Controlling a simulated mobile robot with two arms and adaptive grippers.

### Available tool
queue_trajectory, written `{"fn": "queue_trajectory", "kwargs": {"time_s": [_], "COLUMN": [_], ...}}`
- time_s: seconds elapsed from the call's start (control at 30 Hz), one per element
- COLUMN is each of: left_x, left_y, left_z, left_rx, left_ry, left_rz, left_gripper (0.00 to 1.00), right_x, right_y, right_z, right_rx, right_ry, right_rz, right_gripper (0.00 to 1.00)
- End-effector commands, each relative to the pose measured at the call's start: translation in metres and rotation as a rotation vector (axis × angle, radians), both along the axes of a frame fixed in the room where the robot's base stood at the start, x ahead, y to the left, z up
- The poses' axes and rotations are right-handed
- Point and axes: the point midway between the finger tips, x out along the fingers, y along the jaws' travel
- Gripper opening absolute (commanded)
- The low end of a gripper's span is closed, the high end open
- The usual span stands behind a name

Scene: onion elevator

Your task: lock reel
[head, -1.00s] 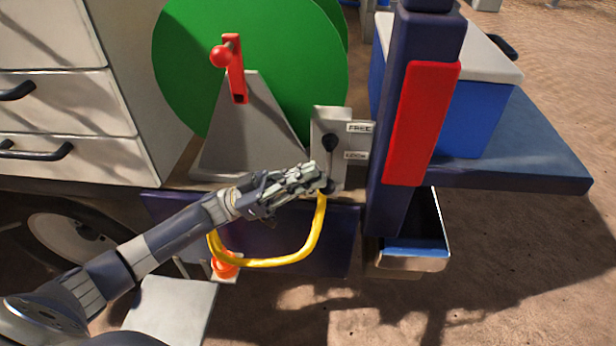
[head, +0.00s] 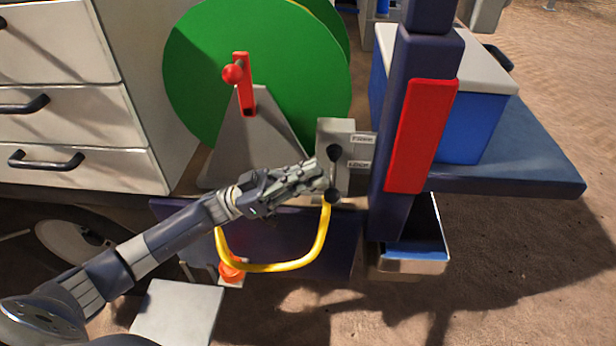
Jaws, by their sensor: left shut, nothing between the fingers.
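The green reel (head: 225,60) stands on a grey triangular stand (head: 255,140) with a red crank (head: 243,75). Right of it is a grey lever box (head: 355,128) with labels reading FREE and LOCK. A lever with a black knob (head: 334,153) is on the box front. The knob sits between the heights of the two labels, with a dark round part below it. My left gripper (head: 322,177) is shut and empty, its tips just left of the lever below the knob. I cannot tell whether they touch. My right gripper is not in view.
A yellow hose (head: 285,267) hangs in a loop below my left gripper. A dark blue post with a red panel (head: 420,135) stands right of the lever box. White drawers (head: 90,150) are at left, a blue cooler (head: 462,120) behind the post.

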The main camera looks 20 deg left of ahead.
Motion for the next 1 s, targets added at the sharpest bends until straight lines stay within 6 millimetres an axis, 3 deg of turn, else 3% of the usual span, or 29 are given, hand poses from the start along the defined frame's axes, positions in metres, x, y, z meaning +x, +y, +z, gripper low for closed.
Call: {"fn": "queue_trajectory", "kwargs": {"time_s": [0.03,0.1,0.4,0.6,1.0], "left_x": [-0.001,-0.004,-0.011,-0.013,-0.013], "left_y": [0.014,0.03,0.076,0.086,0.086], "left_z": [-0.017,-0.026,-0.049,-0.052,-0.051], "left_rx": [0.006,0.005,0.002,0.002,0.001], "left_ry": [0.007,0.006,0.003,0.001,0.002], "left_rz": [0.004,0.003,0.001,0.001,0.0], "left_gripper": [0.0,0.0,0.0,0.0,0.0], "right_x": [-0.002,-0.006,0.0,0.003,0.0], "right_y": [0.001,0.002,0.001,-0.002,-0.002], "right_z": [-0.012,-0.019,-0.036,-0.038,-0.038], "right_rx": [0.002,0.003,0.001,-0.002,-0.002], "right_ry": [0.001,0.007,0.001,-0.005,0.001], "right_rz": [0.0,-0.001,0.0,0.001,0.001], "right_gripper": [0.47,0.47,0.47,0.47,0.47]}}
